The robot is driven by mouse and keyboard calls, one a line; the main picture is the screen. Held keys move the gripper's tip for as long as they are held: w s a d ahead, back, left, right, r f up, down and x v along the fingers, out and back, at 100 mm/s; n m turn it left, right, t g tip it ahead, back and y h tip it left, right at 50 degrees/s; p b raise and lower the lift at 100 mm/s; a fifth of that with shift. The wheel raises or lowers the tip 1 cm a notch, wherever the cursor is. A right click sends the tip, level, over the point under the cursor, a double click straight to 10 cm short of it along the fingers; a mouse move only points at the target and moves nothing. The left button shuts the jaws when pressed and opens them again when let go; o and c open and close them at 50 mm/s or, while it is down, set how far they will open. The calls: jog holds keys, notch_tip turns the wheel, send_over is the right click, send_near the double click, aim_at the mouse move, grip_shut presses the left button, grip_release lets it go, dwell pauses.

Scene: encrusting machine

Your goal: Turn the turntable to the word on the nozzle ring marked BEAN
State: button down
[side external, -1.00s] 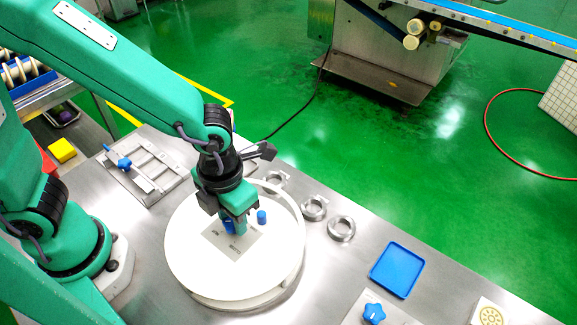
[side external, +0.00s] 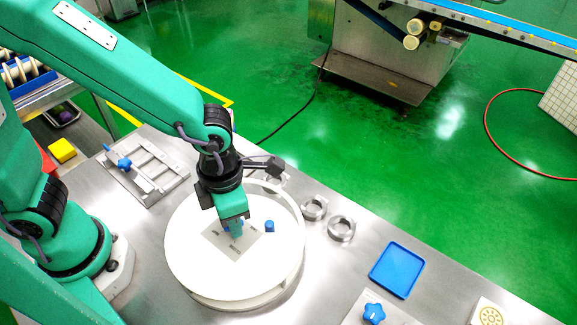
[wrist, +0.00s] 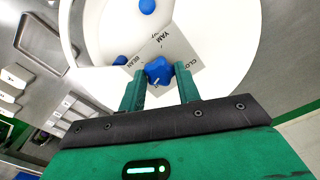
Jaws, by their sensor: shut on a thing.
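The white turntable (side external: 195,262) sits on the steel bench. A printed plate (side external: 222,251) lies at its middle; in the wrist view this plate (wrist: 183,52) shows YAM, BEAN and a partly hidden word starting CLO. My gripper (side external: 236,232) points down at the middle and is shut on the blue star knob, which shows between the two green fingers in the wrist view (wrist: 158,70). A blue peg (side external: 269,226) stands on the disc right of the gripper. Metal nozzle rings (side external: 314,208) lie beyond the turntable's right edge; their markings are too small to read.
A blue tray (side external: 397,269) and a plate with a blue star knob (side external: 373,314) lie to the right. A metal frame with a blue handle (side external: 124,164) lies behind left. A yellow block (side external: 62,150) is at far left.

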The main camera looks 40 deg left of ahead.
jog(key=c, duration=1)
grip_release()
jog(key=shift+r, duration=0.2)
jog(key=shift+r, duration=3.75)
